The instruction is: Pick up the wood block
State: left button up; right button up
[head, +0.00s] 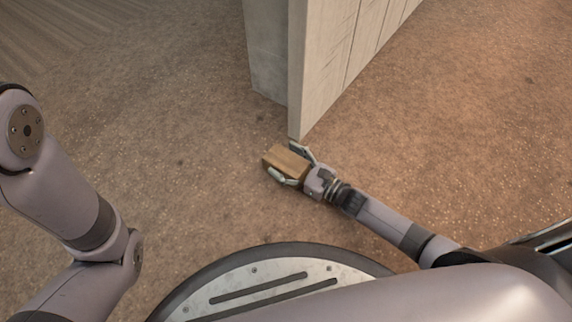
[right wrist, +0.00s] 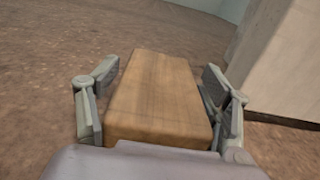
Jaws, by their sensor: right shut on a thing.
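The wood block (head: 284,162) is a light brown rectangular piece, held between the fingers of my right gripper (head: 294,166) in the head view. In the right wrist view the block (right wrist: 156,98) lies lengthwise between the two grey fingers of the right gripper (right wrist: 160,90), one on each side. The right gripper is shut on it. I cannot tell whether the block touches the floor or is just above it. My left arm shows at the left of the head view, but its gripper is out of frame.
A pale panelled wall or partition (head: 322,70) stands just behind the block, its lower corner close to the right gripper. It also shows at the right of the right wrist view (right wrist: 283,60). The brown speckled floor (head: 180,130) is clear to the left.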

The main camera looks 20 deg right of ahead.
jog(key=c, duration=0.6)
jog(key=shift+c, duration=0.7)
jog(key=shift+r, duration=0.1)
